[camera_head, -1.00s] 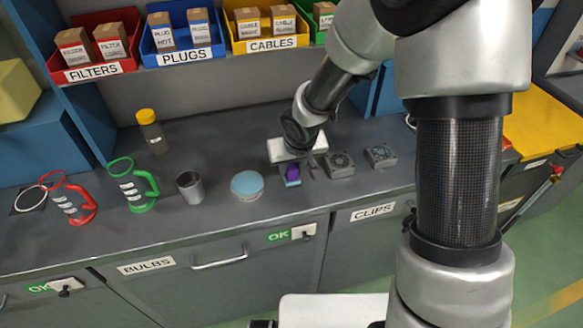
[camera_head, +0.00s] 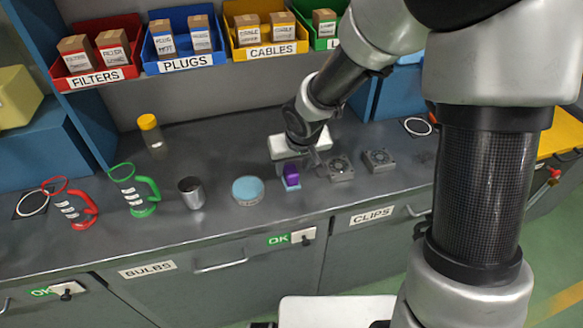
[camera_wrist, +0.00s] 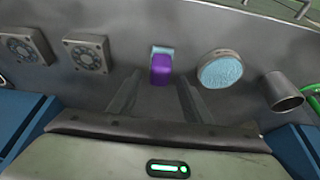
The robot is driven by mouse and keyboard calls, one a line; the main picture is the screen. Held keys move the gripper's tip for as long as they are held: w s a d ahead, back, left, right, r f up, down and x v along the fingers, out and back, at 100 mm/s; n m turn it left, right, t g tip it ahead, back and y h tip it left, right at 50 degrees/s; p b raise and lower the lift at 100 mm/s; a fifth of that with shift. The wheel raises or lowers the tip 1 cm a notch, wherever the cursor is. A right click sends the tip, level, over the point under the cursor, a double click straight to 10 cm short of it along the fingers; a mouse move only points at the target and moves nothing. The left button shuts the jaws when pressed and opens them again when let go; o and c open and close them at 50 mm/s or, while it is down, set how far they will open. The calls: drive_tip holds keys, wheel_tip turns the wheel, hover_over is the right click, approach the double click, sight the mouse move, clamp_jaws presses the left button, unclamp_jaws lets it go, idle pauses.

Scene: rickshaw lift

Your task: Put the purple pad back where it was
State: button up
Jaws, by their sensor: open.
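The purple pad (camera_head: 291,176) stands on a small light blue base on the grey worktop, between a round blue disc and a fan unit. In the wrist view the purple pad (camera_wrist: 161,71) is ahead of my gripper (camera_wrist: 158,84), with the light blue base (camera_wrist: 162,49) showing at its far end. My gripper's two dark fingers are apart, one on each side of the pad's line, with a gap to the pad. In the head view my gripper's white body (camera_head: 298,142) is just behind the pad. Its fingertips are hard to make out there.
Left of the pad are the blue disc (camera_head: 248,190), a grey cup (camera_head: 191,193), a green-handled holder (camera_head: 137,189), a red-handled holder (camera_head: 75,207) and a yellow-capped bottle (camera_head: 151,135). Two fan units (camera_head: 341,167) sit to the right. Labelled bins (camera_head: 185,60) line the shelf above.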

drive_tip(key=p+v, duration=0.2)
drive_tip(key=v, duration=0.5)
drive_tip(key=shift+r, duration=0.25)
drive_tip(key=shift+s+d+r, duration=0.1)
drive_tip(key=shift+s, duration=0.05)
drive_tip(key=s+d+r+m+t+h, duration=0.1)
drive_tip(key=s+d+r, duration=0.2)
drive_tip(key=d+r, duration=0.25)
drive_tip(key=s+d+r+m+h, duration=0.1)
drive_tip(key=s+d+r+m, duration=0.1)
drive_tip(key=s+d+r, duration=0.35)
drive_tip(key=s+d+r+p, duration=0.1)
drive_tip(key=s+r, duration=0.6)
drive_tip(key=s, duration=0.2)
drive_tip(key=shift+d+r+y+p, duration=0.35)
drive_tip(key=shift+d+r+y, duration=0.05)
